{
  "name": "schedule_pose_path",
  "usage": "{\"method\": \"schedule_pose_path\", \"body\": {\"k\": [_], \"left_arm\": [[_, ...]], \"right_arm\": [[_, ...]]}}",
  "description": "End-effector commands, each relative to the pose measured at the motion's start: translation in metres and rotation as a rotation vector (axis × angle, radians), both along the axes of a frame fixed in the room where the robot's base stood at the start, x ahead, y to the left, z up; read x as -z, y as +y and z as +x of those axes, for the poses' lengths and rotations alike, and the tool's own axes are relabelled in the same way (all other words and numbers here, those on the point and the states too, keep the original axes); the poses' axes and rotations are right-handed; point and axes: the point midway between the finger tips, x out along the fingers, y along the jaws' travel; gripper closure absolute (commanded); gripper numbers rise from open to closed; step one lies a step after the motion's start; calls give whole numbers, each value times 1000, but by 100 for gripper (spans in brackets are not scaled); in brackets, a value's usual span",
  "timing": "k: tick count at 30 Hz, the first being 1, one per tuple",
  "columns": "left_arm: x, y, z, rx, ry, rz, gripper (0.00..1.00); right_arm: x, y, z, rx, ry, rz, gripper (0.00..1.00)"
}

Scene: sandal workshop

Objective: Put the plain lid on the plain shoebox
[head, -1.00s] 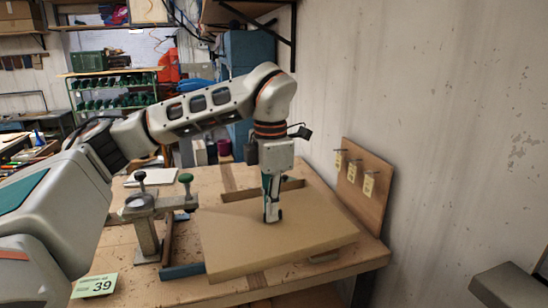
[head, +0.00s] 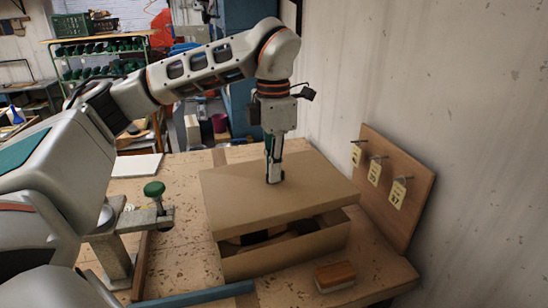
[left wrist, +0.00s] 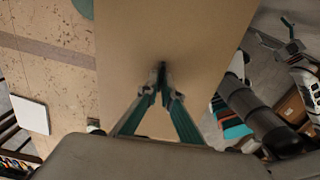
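The plain lid (head: 235,200) is a flat brown cardboard panel held over the plain shoebox (head: 290,262), slightly tilted. The box stands open on the bench; dark contents show through the gap between its front wall and the lid's front edge. The box's rear is hidden under the lid. My left gripper (head: 274,180) points down onto the lid's middle, its fingers close together and shut on it. In the left wrist view the fingertips (left wrist: 161,75) meet at the lid (left wrist: 190,35), which fills the centre. My right gripper is not in view.
A board with hooks and yellow tags (head: 412,185) leans by the wall, right of the box. A wooden brush (head: 335,275) lies in front of the box. A clamp with a green knob (head: 154,190) stands left. A blue bar (head: 200,297) lies at the front. A white sheet (head: 137,166) lies behind.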

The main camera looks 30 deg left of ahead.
Motion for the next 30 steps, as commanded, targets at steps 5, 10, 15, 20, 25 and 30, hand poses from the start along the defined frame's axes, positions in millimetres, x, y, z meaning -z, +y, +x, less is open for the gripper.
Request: {"method": "schedule_pose_path", "body": {"k": [5,10,15,20,25,30], "left_arm": [[1,0,0,0,0,0,100],[9,0,0,0,1,0,100],[23,0,-1,0,2,-1,100],[36,0,-1,1,2,-1,100],[45,0,0,-1,1,-1,100],[48,0,0,-1,-2,-1,100]], "right_arm": [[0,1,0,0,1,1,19],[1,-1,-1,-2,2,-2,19],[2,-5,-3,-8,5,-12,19],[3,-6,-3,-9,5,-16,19],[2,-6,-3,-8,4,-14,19],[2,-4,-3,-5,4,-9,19]]}}
